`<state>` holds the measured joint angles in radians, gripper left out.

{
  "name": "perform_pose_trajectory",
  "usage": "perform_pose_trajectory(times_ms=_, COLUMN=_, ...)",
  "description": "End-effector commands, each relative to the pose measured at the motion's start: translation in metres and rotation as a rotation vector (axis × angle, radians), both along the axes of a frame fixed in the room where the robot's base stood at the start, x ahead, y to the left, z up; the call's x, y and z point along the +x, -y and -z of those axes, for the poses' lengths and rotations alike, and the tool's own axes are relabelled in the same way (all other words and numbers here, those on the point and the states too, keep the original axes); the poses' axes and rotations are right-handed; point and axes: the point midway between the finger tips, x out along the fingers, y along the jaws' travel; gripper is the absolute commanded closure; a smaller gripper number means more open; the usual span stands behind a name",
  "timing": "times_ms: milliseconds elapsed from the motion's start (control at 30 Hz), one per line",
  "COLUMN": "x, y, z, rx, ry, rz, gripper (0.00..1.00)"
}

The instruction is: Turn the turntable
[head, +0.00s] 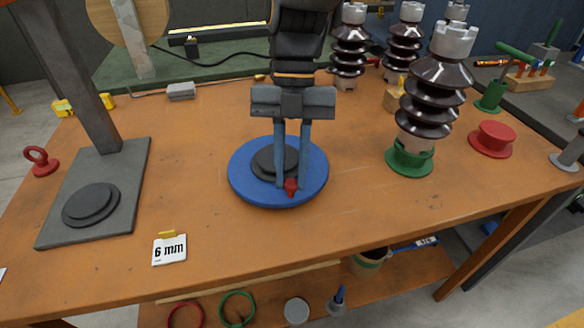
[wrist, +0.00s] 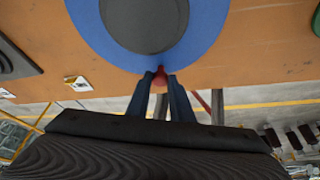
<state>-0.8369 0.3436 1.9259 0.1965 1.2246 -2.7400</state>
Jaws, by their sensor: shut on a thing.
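The turntable (head: 247,187) is a blue disc with a dark grey raised centre, lying flat on the orange-brown bench. It also fills the top of the wrist view (wrist: 210,30). A small red knob (head: 291,185) stands near its front edge, and it shows in the wrist view (wrist: 160,73) too. My gripper (head: 292,186) points down over the front right part of the disc. Its two blue-grey fingers are shut on the red knob. The fingers hide the knob's sides and part of the grey centre.
A brown insulator (head: 436,90) stands in a green base (head: 411,160) to the right, with a red spool (head: 492,139) beyond it. A grey stand (head: 125,185) is at the left. A "6 mm" card (head: 170,249) lies near the front edge. Bench around the disc is clear.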

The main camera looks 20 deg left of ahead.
Motion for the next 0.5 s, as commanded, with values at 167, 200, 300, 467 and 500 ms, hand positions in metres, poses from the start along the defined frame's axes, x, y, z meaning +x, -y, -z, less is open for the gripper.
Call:
perform_pose_trajectory(times_ms=167, x=-0.0006, y=0.0000, z=-0.0011, rx=0.001, ry=-0.001, rz=0.002, gripper=0.73)
perform_pose_trajectory(times_ms=200, x=-0.0005, y=0.0001, z=-0.0010, rx=0.001, ry=-0.001, rz=0.002, gripper=0.67)
perform_pose_trajectory(times_ms=300, x=-0.0004, y=0.0004, z=-0.0006, rx=-0.001, ry=-0.002, rz=0.002, gripper=0.62)
perform_pose_trajectory(times_ms=467, x=-0.0002, y=0.0007, z=-0.0003, rx=-0.001, ry=-0.002, rz=0.003, gripper=0.62)
perform_pose_trajectory(times_ms=500, x=0.0000, y=0.0006, z=-0.0005, rx=-0.001, ry=-0.002, rz=0.003, gripper=0.62)
